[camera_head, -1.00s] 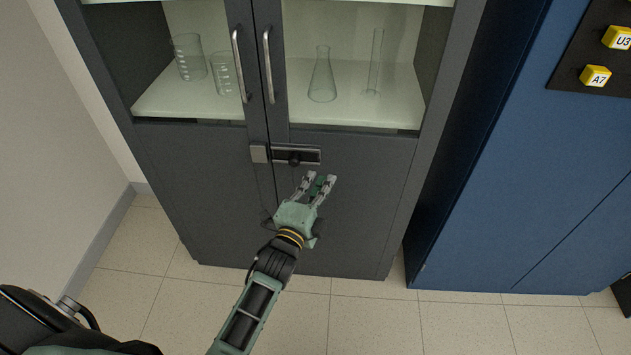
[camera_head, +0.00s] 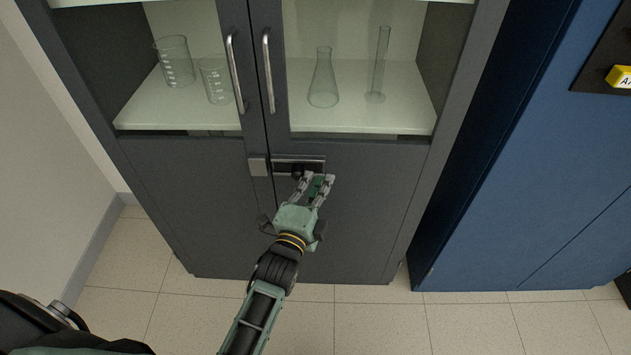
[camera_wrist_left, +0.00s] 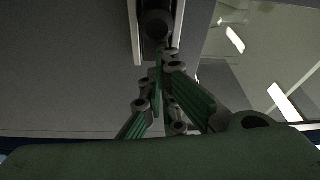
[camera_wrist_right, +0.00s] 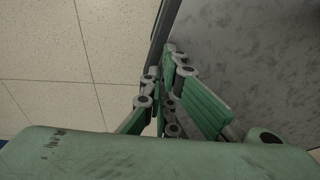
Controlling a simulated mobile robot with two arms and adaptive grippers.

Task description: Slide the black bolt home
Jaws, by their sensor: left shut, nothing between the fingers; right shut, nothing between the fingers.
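The black bolt (camera_head: 311,165) lies in its plate on the right door of the grey cabinet, with a round dark knob (camera_head: 297,171). A lighter keeper block (camera_head: 258,166) sits on the left door, just left of the bolt. My left gripper (camera_head: 319,178) is shut and empty, its fingertips just below and right of the knob. In the left wrist view the knob (camera_wrist_left: 155,24) shows just beyond the fingertips (camera_wrist_left: 163,62); I cannot tell if they touch. My right gripper (camera_wrist_right: 164,68) is shut and empty in the right wrist view, away from the bolt.
Two long door handles (camera_head: 267,70) stand above the bolt. Glassware, including a conical flask (camera_head: 323,85), stands on the shelf behind the upper panes. A blue cabinet (camera_head: 510,180) is on the right. Tiled floor (camera_head: 370,320) lies in front; a grey surface (camera_wrist_right: 250,50) is close to my right gripper.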

